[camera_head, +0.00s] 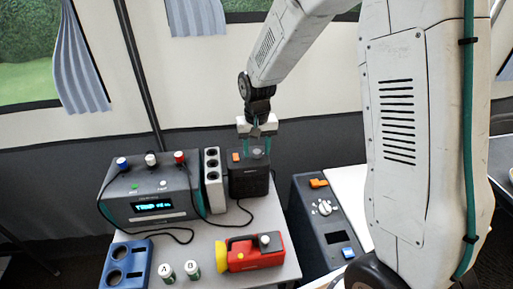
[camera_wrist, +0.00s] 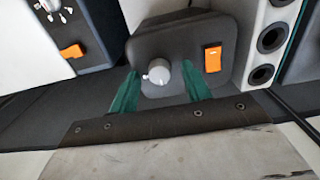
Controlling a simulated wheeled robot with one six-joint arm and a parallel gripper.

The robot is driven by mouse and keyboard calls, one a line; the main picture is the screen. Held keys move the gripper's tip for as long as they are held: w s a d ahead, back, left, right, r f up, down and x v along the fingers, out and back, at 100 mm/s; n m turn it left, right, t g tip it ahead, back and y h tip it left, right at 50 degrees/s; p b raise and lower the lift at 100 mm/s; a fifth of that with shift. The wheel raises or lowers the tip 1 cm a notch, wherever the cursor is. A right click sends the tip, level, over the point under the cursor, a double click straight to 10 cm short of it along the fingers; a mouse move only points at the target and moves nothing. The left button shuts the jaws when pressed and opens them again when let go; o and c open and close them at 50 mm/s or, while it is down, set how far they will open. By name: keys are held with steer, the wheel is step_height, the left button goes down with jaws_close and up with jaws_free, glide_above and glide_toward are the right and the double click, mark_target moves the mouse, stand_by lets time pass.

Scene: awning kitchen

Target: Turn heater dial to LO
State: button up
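A small black box (camera_head: 249,182) with a grey-white dial and an orange switch stands at the back of the grey table. Its dial (camera_wrist: 157,72) lies between my fingers in the wrist view, with the orange switch (camera_wrist: 212,58) to its right. My gripper (camera_head: 256,148) is over this box, its two green fingers open on either side of the dial; I cannot tell whether they touch it. A larger dark unit (camera_head: 312,222) with a white dial (camera_head: 325,207) stands to the right, apart from my gripper. No LO mark is readable on either.
Left of the box are a white socket strip (camera_head: 213,180) and a power supply (camera_head: 150,200) with cables. A red-and-yellow torch (camera_head: 255,252), two small batteries (camera_head: 180,271) and a blue holder (camera_head: 126,264) are nearer the front.

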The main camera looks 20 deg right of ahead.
mark_target(257, 151)
step_height(257, 151, up, 8)
steer(key=shift+f, duration=0.1)
stand_by(0.5)
stand_by(0.4)
steer(key=s+d+r, duration=0.1)
steer(key=s+r, duration=0.3)
steer(key=s, duration=0.6)
steer(key=s+d+r+n+t, duration=0.1)
steer(key=s+r, duration=0.2)
steer(key=s, duration=0.7)
steer(key=s+d+r+n, duration=0.1)
steer(key=s+r, duration=0.3)
steer(key=s, duration=0.6)
steer(key=shift+s+r, duration=0.2)
steer(key=shift+r, duration=0.1)
